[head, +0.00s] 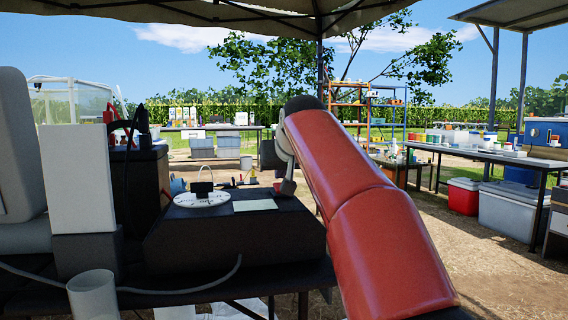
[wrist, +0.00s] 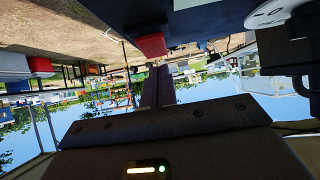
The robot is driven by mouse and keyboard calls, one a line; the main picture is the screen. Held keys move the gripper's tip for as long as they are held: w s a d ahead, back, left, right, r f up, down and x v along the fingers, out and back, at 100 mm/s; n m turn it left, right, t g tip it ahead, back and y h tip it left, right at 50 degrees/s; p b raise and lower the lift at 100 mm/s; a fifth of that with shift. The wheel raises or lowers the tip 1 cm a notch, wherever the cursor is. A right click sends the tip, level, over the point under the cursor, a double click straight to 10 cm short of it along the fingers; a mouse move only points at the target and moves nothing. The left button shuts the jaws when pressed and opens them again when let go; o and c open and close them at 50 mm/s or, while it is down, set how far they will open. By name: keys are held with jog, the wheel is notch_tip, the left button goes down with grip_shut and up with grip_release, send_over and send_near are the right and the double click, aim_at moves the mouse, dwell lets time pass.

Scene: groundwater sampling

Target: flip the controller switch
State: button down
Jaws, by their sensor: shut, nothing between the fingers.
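The controller is most likely the dark box (head: 235,240) on the near table in the head view. A white round plate (head: 203,198) with dark marks lies on its top, with a small dark upright loop or lever on it that may be the switch. In the wrist view the white plate (wrist: 268,12) shows at the upper right, with a dark part beside it. My gripper (wrist: 158,72) is shut and empty in the wrist view, apart from the plate. In the head view my red arm hides most of the gripper.
A pale card (head: 255,205) lies on the box beside the plate. Behind are more tables and a red cooler (head: 463,196). Air above the box is open.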

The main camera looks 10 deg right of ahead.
jog(key=shift+w+f, duration=0.1)
jog(key=shift+f, duration=0.5)
jog(key=shift+r, duration=0.1)
jog(key=p, duration=0.3)
jog(key=shift+w+r+g, duration=0.1)
jog(key=shift+w+g, duration=0.1)
jog(key=shift+g, duration=0.2)
jog(key=shift+f+b, duration=0.3)
jog(key=shift+f, duration=0.15)
jog(key=shift+w+r+p, duration=0.3)
jog(key=shift+w+p, duration=0.45)
jog(key=shift+p, duration=0.15)
